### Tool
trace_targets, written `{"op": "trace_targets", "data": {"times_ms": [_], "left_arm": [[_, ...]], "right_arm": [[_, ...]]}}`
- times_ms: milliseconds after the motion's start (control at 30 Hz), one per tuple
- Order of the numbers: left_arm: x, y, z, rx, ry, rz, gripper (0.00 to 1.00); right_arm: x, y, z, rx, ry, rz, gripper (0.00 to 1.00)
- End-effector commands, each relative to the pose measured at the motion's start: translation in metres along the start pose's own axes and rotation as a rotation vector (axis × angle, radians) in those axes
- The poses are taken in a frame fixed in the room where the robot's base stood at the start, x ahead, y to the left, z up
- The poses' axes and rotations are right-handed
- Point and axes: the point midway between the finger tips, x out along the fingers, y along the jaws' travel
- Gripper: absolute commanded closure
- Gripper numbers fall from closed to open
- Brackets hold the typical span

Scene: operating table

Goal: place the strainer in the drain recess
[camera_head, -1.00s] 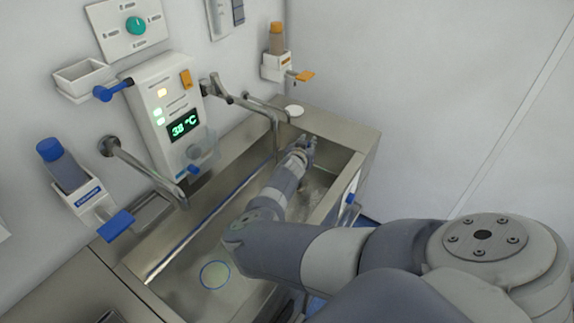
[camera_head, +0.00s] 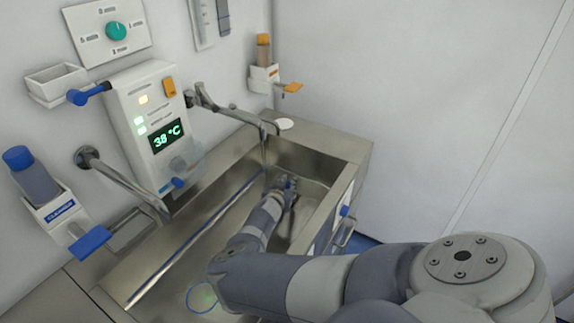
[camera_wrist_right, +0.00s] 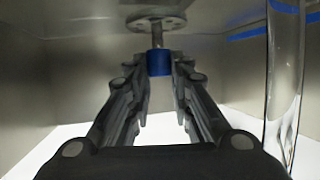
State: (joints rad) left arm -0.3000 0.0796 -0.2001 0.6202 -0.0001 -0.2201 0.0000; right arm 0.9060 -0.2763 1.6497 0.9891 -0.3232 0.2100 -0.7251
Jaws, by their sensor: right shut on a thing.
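The strainer (camera_wrist_right: 157,24) shows in the right wrist view as a grey disc with small holes, on a short stem with a blue grip (camera_wrist_right: 159,63). My right gripper (camera_wrist_right: 158,112) is shut on the blue grip, with the disc beyond the fingertips. In the head view my right gripper (camera_head: 289,186) is inside the far end of the steel basin; the strainer is too hidden there to make out. A blue ring (camera_head: 202,299), which looks like the drain recess, marks the basin floor at the near end, partly beside my arm. My left gripper is not in view.
Two wall taps, a near one (camera_head: 125,180) and a far one (camera_head: 237,111), reach over the sink. Clear water (camera_wrist_right: 284,80) runs close to my right gripper. A white disc (camera_head: 284,124) lies on the far rim (camera_head: 325,145). Dispensers hang on the wall.

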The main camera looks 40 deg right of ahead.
Motion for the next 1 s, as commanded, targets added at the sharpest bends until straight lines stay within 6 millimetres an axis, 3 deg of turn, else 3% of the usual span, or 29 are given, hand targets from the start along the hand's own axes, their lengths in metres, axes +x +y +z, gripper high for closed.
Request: {"op": "trace_targets", "data": {"times_ms": [200,733,767,800,833,1000], "left_arm": [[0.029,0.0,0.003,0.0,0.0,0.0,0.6],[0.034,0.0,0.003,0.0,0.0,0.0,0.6],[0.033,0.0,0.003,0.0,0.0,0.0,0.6],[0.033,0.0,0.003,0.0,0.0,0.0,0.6],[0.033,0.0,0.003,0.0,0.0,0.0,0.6],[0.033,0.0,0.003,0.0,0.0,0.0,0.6]], "right_arm": [[0.012,0.0,0.028,0.001,0.0,0.0,1.0],[0.014,0.0,0.034,0.0,0.0,0.0,1.0],[0.014,0.0,0.033,0.0,0.0,0.0,0.73],[0.013,0.0,0.033,0.0,0.0,0.0,0.64],[0.013,0.0,0.033,0.0,0.0,0.0,0.6],[0.013,0.0,0.033,0.0,0.0,0.0,0.6]]}}
